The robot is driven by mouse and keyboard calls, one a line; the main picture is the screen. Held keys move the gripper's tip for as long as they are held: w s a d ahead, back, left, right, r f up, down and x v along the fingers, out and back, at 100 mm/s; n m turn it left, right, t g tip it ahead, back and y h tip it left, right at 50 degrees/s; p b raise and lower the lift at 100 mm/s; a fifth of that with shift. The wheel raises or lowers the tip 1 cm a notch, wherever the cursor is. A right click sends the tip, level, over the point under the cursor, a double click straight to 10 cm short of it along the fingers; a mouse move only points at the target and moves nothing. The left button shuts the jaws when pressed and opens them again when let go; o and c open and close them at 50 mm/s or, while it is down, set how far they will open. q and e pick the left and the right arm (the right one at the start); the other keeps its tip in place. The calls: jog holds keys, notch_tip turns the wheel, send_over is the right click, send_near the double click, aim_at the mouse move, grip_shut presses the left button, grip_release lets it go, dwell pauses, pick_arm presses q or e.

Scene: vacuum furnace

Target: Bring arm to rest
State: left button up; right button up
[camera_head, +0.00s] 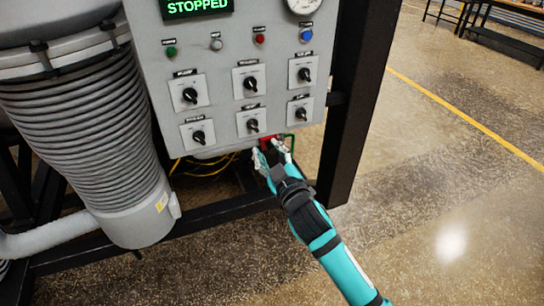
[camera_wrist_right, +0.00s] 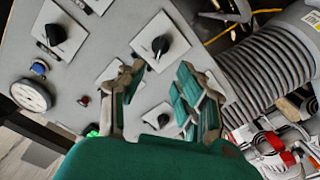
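My right arm (camera_head: 335,256), teal with black bands, reaches up from the lower right in the head view. Its gripper (camera_head: 269,147) is just below the lower edge of the grey control panel (camera_head: 226,63). The two fingers are spread apart with nothing between them. In the right wrist view the open fingers of the right gripper (camera_wrist_right: 161,68) stand in front of the panel (camera_wrist_right: 105,42) and its black rotary knobs (camera_wrist_right: 160,46). I cannot tell whether a fingertip touches the panel. My left arm and left gripper are not in view.
A display (camera_head: 197,7) reads STOPPED. A ribbed grey hose (camera_head: 85,120) stands left of the panel, and a black frame post (camera_head: 357,95) stands to its right. Yellow cables (camera_head: 206,168) hang beneath. The speckled floor (camera_head: 450,190) at right is clear.

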jog(key=shift+v, duration=0.95)
jog(key=s+d+f+m+g+h, duration=0.1)
jog(key=d+f+g, duration=0.1)
jog(key=f, duration=0.8)
jog(key=d+f+m+g+h, duration=0.1)
jog(key=d+f+g, duration=0.1)
jog(key=f, duration=0.9)
jog(key=s+d+f+m+g+h, duration=0.1)
jog(key=s+d+f, duration=0.1)
jog(key=s+f, duration=0.35)
jog(key=s+d+f+g, duration=0.2)
jog(key=f, duration=0.7)
jog(key=s+d+f+m+g+h, duration=0.1)
jog(key=s+d+f, duration=0.1)
jog(key=s+f, duration=0.35)
jog(key=s+d+f+m+g, duration=0.1)
jog(key=s+d+f+g, duration=0.35)
jog(key=s+f, duration=0.85)
jog(key=s+d+f+g, duration=0.1)
jog(key=s+f, duration=0.1)
jog(key=s, duration=0.6)
jog(key=s+d+f+m+g+h, duration=0.1)
jog(key=s+d+f, duration=0.1)
jog(key=s, duration=0.6)
jog(key=s+d+f+m+g, duration=0.1)
jog(key=s+f, duration=0.3)
jog(key=s, duration=0.5)
jog(key=shift+d+f+g+h, duration=0.2)
jog(key=shift+d+g+h, duration=0.15)
jog(key=shift+d, duration=0.3)
